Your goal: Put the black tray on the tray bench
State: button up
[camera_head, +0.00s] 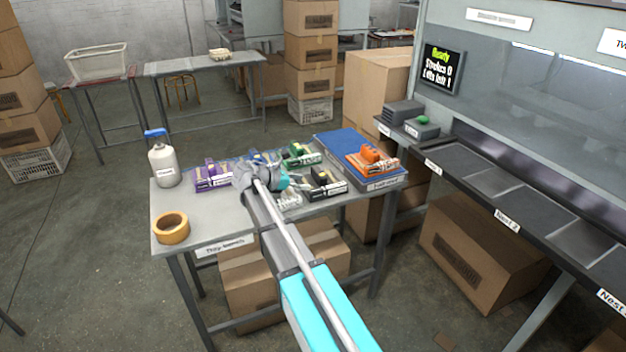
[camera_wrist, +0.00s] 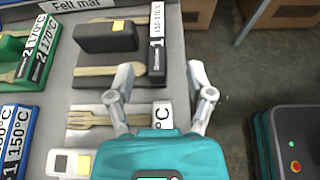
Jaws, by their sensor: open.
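The black tray (camera_head: 326,184) lies on the tray bench (camera_head: 215,225), right of my gripper in the head view. In the wrist view the black tray (camera_wrist: 112,82) shows with a black block, a wooden spoon and a "1" temperature label. My gripper (camera_wrist: 163,70) is open and empty, its fingertips near that tray's labelled end. One fingertip overlaps the tray in the picture; I cannot tell whether it touches. A pale tray (camera_wrist: 100,118) with a wooden fork lies nearer my gripper, partly hidden by a finger.
Purple (camera_head: 211,176), blue (camera_head: 262,158) and green (camera_head: 301,153) trays share the bench with a bottle (camera_head: 163,164) and tape roll (camera_head: 171,228). An orange tray (camera_head: 371,158) sits on the blue felt mat (camera_head: 340,141). The press with nests (camera_head: 490,180) stands right.

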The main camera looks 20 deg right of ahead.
jog(key=shift+v, duration=0.85)
jog(key=shift+f, duration=0.1)
jog(key=shift+s+f, duration=0.15)
jog(key=shift+s, duration=0.15)
jog(key=s+a+f+m+y, duration=0.3)
jog(key=s+m, duration=0.3)
jog(key=s, duration=0.2)
jog(key=s+a+f+m+y, duration=0.4)
jog(key=s+m+y, duration=0.2)
jog(key=s, duration=0.2)
jog(key=s+a+f+m+y, duration=0.4)
jog(key=s+m, duration=0.2)
jog(key=s, duration=0.2)
jog(key=shift+s+a+g, duration=0.2)
jog(key=shift+s+g, duration=0.15)
jog(key=shift+g, duration=0.05)
